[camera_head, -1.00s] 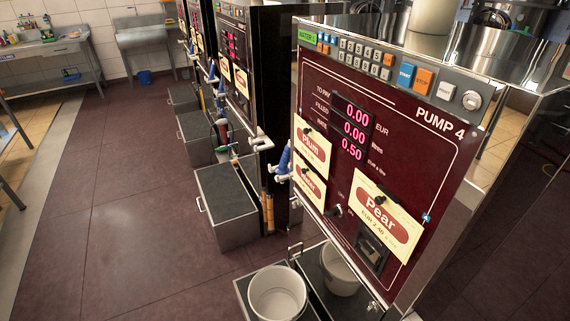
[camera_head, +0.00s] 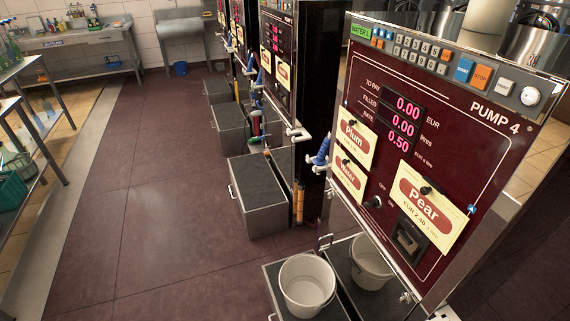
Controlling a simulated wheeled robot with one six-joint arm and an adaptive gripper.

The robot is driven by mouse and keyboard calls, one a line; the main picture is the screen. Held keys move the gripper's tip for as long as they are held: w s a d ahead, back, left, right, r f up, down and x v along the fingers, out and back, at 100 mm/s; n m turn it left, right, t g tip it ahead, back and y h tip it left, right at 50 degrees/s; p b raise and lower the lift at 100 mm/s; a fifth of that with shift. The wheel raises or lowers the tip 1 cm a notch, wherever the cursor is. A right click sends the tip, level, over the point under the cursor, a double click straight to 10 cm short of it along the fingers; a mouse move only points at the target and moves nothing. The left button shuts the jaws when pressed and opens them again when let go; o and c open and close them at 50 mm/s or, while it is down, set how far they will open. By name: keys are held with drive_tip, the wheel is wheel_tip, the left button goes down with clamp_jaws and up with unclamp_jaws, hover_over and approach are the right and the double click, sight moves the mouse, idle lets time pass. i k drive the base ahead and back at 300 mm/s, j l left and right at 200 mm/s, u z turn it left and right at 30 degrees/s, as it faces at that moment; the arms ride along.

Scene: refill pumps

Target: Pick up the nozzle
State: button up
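A nozzle with a blue grip (camera_head: 321,151) hangs at the left edge of the near pump, Pump 4 (camera_head: 455,150). It is small in the picture, and part of it is hidden by the pump's edge. More blue-gripped nozzles hang on the pumps farther back, one of them near the second pump (camera_head: 258,80). Pump 4's displays read 0.00, 0.00 and 0.50. My gripper is not in view.
Two white buckets stand below Pump 4, one in front (camera_head: 307,284) and one behind it (camera_head: 371,262). A grey box (camera_head: 258,192) stands by the farther pump. Shelving with bottles is at the left. The dark red floor (camera_head: 150,190) between is clear.

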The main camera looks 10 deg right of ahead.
sight(319, 160)
drive_tip(key=i+j+u, duration=0.15)
drive_tip(key=u, duration=0.25)
drive_tip(key=i+j+u, duration=0.1)
drive_tip(key=u, duration=0.3)
drive_tip(key=i+u, duration=0.25)
drive_tip(key=u, duration=0.15)
drive_tip(key=i, duration=2.1)
drive_tip(key=i+z, duration=0.25)
drive_tip(key=z, duration=0.15)
drive_tip(key=i+j+z, duration=0.1)
drive_tip(key=i+z, duration=0.3)
drive_tip(key=i+j+z, duration=0.15)
drive_tip(key=z, duration=1.45)
